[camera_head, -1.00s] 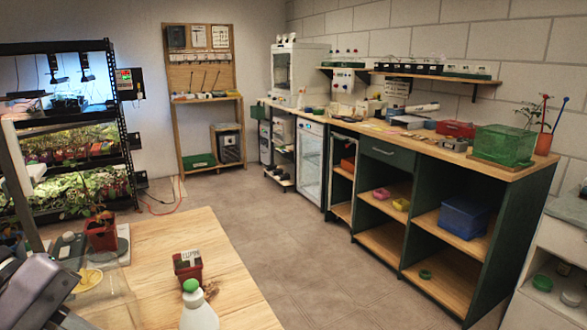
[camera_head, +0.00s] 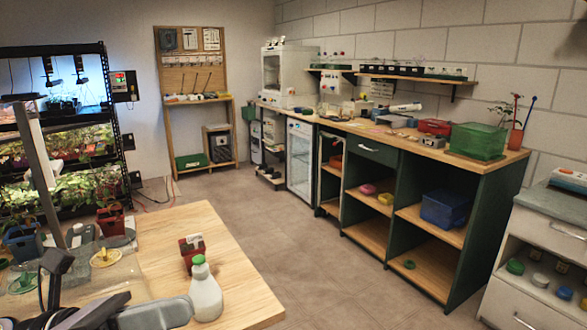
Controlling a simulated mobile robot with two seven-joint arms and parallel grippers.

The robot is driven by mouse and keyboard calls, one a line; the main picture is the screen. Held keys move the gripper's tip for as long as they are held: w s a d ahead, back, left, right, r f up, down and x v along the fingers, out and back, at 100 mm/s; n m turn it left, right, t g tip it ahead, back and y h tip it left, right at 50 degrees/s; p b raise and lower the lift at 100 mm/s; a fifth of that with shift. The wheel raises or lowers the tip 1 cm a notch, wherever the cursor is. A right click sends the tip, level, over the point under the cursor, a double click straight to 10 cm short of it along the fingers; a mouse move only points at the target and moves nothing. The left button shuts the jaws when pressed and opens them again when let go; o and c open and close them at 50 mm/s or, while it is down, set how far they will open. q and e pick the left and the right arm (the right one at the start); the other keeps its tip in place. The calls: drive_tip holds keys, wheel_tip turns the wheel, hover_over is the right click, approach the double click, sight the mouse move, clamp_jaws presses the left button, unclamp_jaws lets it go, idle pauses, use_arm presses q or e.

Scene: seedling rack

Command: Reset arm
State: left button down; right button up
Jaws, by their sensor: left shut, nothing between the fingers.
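My left gripper (camera_head: 62,280) shows dark at the lower left corner, partly cut off by the bottom edge. It is shut with nothing in it, over the near left part of the wooden table (camera_head: 225,255). A white bottle with a green cap (camera_head: 206,292) stands to its right on the table, close to a grey part of my arm. My right gripper is not in view.
A seedling in a red pot (camera_head: 113,220) and a blue pot (camera_head: 22,240) stand at the table's far left. A lit plant rack (camera_head: 120,130) is behind. A green workbench (camera_head: 468,235) runs along the right wall. The floor between is clear.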

use_arm(q)
drive_tip(key=w+a+f+n+t+y+p, duration=0.15)
drive_tip(key=f+n+t+y, duration=0.3)
drive_tip(key=n, duration=0.55)
drive_tip(key=w+a+f+n+t+y+b, duration=0.1)
drive_tip(key=w+a+f+n+t+y, duration=0.15)
drive_tip(key=f+n+t, duration=0.45)
drive_tip(key=w+a+f+n+t+y+p, duration=0.1)
drive_tip(key=w+a+f+n+t+y, duration=0.2)
drive_tip(key=n, duration=0.9)
drive_tip(key=s+f+n+g+y, duration=0.4)
drive_tip(key=s+f+n, duration=0.3)
drive_tip(key=f, duration=0.4)
drive_tip(key=s+f+n+g+y+p, duration=0.1)
drive_tip(key=s+f+n+g+y, duration=0.2)
drive_tip(key=s+f+n, duration=0.4)
wheel_tip(320, 180, down, 4)
drive_tip(key=shift+d+f+n+g+y, duration=0.1)
drive_tip(key=shift+d+n+g+y, duration=0.35)
drive_tip(key=shift+n+g, duration=0.35)
drive_tip(key=shift+w+t, duration=0.1)
drive_tip(key=shift+t, duration=0.15)
